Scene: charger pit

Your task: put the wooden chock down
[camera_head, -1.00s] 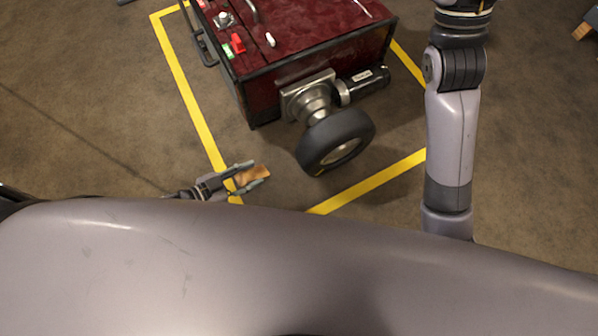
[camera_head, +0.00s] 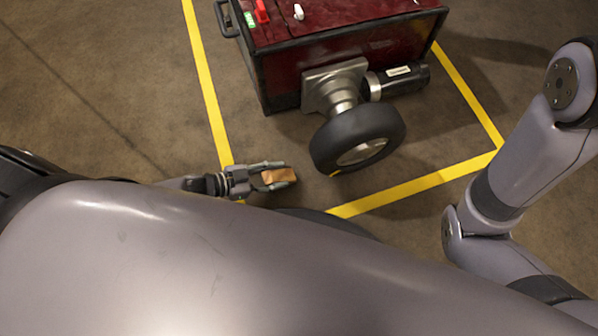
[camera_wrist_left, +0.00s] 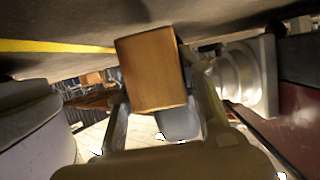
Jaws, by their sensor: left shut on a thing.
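The wooden chock (camera_head: 279,175) is a small light-brown block between the fingers of my left gripper (camera_head: 274,175). In the left wrist view the chock (camera_wrist_left: 153,68) sits between both fingers, its flat wooden face toward the camera. My left gripper is shut on it, low near the floor and left of the black wheel (camera_head: 358,138). There is a gap between chock and wheel in the head view. I cannot tell whether the chock touches the floor. My right arm shows at the right, but its gripper is not in view.
The dark red cart (camera_head: 350,45) with its wheel and motor stands inside a yellow floor outline (camera_head: 206,80). The left gripper is at the outline's left line. Bare brown floor (camera_head: 110,90) lies open to the left.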

